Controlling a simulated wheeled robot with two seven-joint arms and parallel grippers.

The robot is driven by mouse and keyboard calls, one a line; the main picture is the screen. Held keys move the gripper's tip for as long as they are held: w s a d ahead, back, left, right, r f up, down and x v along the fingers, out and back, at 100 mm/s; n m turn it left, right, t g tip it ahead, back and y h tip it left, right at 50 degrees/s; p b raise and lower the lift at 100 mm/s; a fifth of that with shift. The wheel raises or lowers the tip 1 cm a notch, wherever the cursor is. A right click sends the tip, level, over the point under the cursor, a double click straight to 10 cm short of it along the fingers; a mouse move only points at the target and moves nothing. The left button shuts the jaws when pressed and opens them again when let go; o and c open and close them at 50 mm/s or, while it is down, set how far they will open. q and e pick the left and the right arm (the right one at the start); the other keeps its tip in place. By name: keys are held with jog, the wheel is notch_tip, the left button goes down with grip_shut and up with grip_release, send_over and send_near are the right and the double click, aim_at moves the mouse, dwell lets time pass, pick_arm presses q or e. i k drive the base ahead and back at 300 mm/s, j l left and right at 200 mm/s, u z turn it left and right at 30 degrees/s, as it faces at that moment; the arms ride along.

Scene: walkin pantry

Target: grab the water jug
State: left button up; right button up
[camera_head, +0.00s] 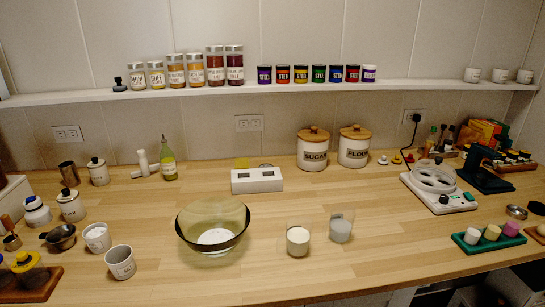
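No vessel is clearly readable as a water jug. Two small clear vessels stand on the wooden counter right of centre. The right one (341,228) holds pale bluish-grey contents and the left one (298,237) holds whitish contents; they stand close together, upright. I cannot tell whether either holds water. A green glass bottle (168,163) with a narrow neck stands upright near the back wall. Neither of my grippers is in view.
A large glass bowl (190,240) stands left of the two vessels. Sugar (313,155) and flour (354,152) canisters stand at the back. A white appliance (425,185) and a green tray (495,248) are at right. White cups (121,264) are at left. The front centre counter is clear.

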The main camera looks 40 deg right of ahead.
aim_at(341, 223)
jog(key=z, duration=1.85)
jog(key=l+u, duration=0.1)
jog(key=u, duration=0.4)
